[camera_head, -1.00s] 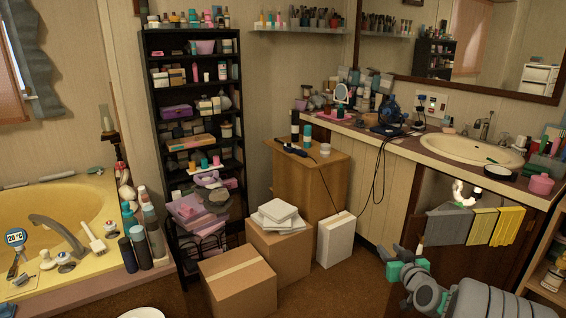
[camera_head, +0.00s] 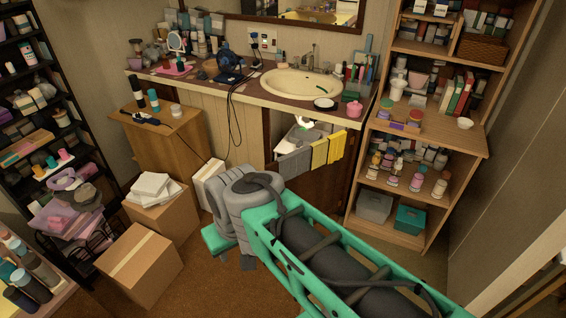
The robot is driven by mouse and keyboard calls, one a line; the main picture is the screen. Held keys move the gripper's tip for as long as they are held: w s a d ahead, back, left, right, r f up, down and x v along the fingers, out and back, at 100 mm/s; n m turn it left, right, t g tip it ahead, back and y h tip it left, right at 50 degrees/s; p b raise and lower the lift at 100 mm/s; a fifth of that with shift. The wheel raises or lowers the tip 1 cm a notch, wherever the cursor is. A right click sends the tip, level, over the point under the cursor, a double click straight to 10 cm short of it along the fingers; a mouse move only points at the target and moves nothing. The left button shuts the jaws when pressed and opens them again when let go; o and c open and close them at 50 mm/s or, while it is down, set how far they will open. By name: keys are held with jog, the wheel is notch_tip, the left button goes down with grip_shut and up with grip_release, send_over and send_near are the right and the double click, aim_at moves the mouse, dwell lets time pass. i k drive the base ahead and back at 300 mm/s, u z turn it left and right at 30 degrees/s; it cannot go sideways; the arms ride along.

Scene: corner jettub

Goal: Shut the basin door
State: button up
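The basin door (camera_head: 318,188) is a dark brown panel under the washbasin (camera_head: 302,83). It stands open, angled out from the counter front, with a gap above and behind it that shows a white shape inside. Grey and yellow towels (camera_head: 320,151) hang over its top edge. My arm, a big grey joint and a teal link, crosses in front and hides the door's lower part. No contact with the door is visible.
An open wooden shelf unit (camera_head: 392,205) stands right of the door. Cardboard boxes (camera_head: 140,262) and a small wooden cabinet (camera_head: 168,145) stand to the left. A black shelf rack (camera_head: 88,140) is at far left. Carpet (camera_head: 205,285) is free in the front middle.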

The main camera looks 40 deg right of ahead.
aim_at(321, 186)
jog(key=z, duration=0.95)
jog(key=i, duration=0.5)
jog(key=u, duration=1.3)
